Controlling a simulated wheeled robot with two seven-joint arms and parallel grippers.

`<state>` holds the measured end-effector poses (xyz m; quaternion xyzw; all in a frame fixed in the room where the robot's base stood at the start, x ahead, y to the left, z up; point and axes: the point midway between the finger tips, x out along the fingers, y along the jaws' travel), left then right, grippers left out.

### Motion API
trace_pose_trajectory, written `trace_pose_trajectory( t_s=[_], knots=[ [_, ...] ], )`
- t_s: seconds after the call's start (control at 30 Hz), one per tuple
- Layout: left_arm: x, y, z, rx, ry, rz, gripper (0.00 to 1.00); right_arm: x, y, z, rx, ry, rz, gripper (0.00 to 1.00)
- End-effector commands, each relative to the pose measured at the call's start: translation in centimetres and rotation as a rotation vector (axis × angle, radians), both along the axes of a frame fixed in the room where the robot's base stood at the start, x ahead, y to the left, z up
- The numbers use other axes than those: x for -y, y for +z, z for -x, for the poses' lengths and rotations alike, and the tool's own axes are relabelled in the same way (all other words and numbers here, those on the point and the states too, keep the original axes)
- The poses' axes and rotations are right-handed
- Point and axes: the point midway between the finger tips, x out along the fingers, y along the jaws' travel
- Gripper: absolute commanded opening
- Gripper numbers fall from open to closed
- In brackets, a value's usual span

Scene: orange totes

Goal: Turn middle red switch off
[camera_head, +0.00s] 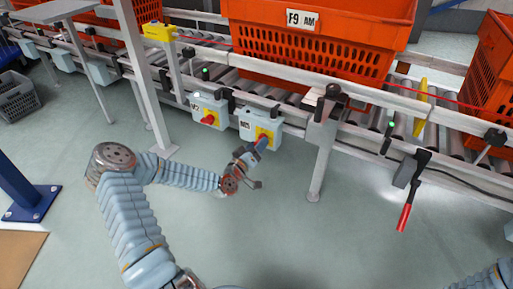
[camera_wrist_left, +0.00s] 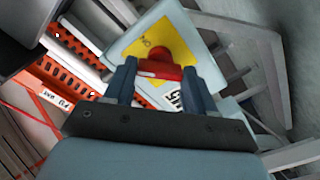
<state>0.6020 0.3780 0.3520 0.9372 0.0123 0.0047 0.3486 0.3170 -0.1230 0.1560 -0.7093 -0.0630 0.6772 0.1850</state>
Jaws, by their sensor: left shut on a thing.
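Two pale blue switch boxes with yellow plates and red rotary switches hang on the conveyor's front rail. The left box (camera_head: 203,104) shows its red switch (camera_head: 209,119) uncovered. The right box (camera_head: 246,131) has its red switch partly hidden behind my left gripper (camera_head: 261,145). In the left wrist view, the red switch (camera_wrist_left: 160,69) sits between the two blue fingers of my left gripper (camera_wrist_left: 155,82), which are shut on it. The yellow plate (camera_wrist_left: 178,36) shows behind it. My right gripper is not in view; only part of my right arm shows at the lower right.
Orange totes (camera_head: 330,45) stand on the roller conveyor behind the boxes. A red-handled lever (camera_head: 405,216) hangs from the rail to the right. A conveyor leg (camera_head: 321,165) stands right of the gripper. A grey crate (camera_head: 17,98) is at far left. The floor before the conveyor is clear.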

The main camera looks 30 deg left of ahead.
Motion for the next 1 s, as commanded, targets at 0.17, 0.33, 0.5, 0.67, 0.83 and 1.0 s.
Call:
trace_pose_trajectory(
  t_s=[0.17,0.33,0.5,0.67,0.83,1.0],
  knots=[
    [-0.07,-0.17,0.06,0.003,0.001,0.165,0.25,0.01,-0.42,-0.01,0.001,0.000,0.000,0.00],
    [-0.08,-0.16,0.06,0.007,0.001,0.326,0.25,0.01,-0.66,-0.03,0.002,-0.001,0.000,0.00],
    [-0.10,-0.16,0.06,0.012,0.003,0.485,0.25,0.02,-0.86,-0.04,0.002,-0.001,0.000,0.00],
    [-0.11,-0.16,0.06,0.015,0.003,0.619,0.25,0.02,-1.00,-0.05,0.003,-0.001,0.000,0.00],
    [-0.11,-0.16,0.06,0.018,0.003,0.732,0.25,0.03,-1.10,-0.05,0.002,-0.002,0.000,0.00],
    [-0.14,-0.15,0.07,0.020,0.003,0.811,0.25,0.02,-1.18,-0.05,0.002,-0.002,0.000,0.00]
  ],
)
